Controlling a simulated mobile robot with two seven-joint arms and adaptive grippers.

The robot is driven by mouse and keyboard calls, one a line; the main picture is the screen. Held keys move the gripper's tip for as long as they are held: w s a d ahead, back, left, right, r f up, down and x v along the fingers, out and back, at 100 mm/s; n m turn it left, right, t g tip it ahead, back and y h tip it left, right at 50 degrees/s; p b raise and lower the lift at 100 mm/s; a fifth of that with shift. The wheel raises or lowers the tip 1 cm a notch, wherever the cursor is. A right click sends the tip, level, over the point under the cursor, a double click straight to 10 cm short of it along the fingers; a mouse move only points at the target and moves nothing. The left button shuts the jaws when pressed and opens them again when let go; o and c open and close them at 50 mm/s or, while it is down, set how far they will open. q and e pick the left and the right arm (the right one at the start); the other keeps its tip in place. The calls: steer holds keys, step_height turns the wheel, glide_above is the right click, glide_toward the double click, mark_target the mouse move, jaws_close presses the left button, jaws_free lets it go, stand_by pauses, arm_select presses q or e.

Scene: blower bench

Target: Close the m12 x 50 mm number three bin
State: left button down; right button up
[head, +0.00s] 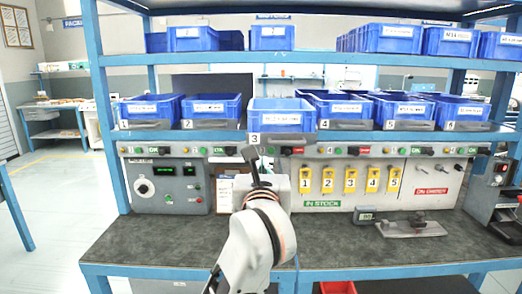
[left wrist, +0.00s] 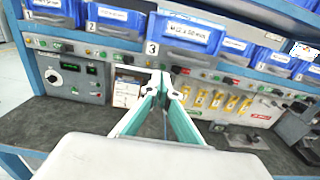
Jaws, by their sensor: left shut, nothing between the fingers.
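The number three bin (head: 282,120) is blue and sits in the middle of the lower shelf. It stands out further toward me than the bins beside it, so it is pulled open. Its grey front plate carries a "3", and in the left wrist view the bin (left wrist: 186,34) shows an M12 x 50 mm label. My left gripper (head: 250,154) is shut and empty, just below the left front corner of this bin. In the left wrist view the fingertips (left wrist: 164,78) point toward the panel under the bin. I cannot tell whether they touch anything. My right gripper is not in view.
Bin two (head: 211,110) and bin four (head: 335,107) sit further back on either side. Below the shelf are buttons and yellow numbered tags (head: 350,180). The dark worktop (head: 150,238) is mostly clear, with a grey device (head: 410,224) at right.

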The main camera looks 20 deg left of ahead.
mark_target(262, 143)
arm_select(q)
steer(key=b+x, duration=0.1)
steer(key=x, duration=1)
steer(key=shift+w+a+f, duration=0.15)
steer(key=shift+w+a, duration=0.1)
steer(key=shift+w, duration=0.1)
steer(key=shift+w+a, duration=0.15)
steer(key=shift+w, duration=0.5)
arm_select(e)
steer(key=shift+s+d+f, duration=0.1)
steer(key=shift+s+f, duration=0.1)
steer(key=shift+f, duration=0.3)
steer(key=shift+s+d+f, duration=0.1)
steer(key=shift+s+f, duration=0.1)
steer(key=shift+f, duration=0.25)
